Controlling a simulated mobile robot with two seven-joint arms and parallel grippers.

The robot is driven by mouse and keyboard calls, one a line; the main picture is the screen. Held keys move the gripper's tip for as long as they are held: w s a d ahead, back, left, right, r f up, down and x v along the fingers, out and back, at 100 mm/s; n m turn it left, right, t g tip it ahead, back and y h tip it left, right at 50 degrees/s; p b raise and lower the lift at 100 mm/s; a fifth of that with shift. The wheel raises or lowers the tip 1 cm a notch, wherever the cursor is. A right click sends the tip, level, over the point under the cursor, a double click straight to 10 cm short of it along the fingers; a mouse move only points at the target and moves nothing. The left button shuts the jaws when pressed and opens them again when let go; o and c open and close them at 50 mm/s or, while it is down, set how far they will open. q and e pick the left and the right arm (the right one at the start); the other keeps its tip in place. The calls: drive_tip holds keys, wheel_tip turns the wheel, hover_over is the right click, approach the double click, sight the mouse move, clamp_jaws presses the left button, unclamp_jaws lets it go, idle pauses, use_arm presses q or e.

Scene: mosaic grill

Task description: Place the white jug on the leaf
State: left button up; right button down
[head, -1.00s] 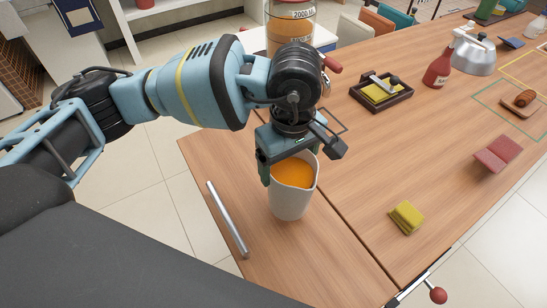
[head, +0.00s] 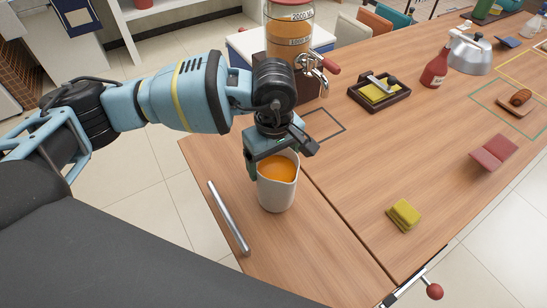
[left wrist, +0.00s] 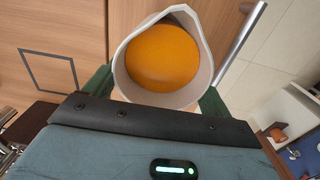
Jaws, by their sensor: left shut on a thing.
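The white jug (head: 277,193) is upright and filled with orange liquid. My left gripper (head: 270,165) is shut on it, with a finger on either side of its upper part. In the left wrist view the jug (left wrist: 202,35) shows from above between the green fingers (left wrist: 155,90). The leaf (head: 312,255) is the wooden table section left of the dark seam. The jug is over or on the leaf, near the seam; I cannot tell whether its base touches the wood. My right gripper is not in view.
A metal bar (head: 229,219) lies along the leaf's left side. A drink dispenser (head: 288,38) with a tap stands behind the gripper, near a dark square outline (head: 325,125). Yellow sponges (head: 403,215) lie right of the seam. The leaf's front part is clear.

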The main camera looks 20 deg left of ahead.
use_arm(q)
drive_tip(key=o, duration=1.9)
drive_tip(key=shift+o, duration=0.2)
drive_tip(key=shift+r, duration=0.15)
wheel_tip(320, 180, up, 12)
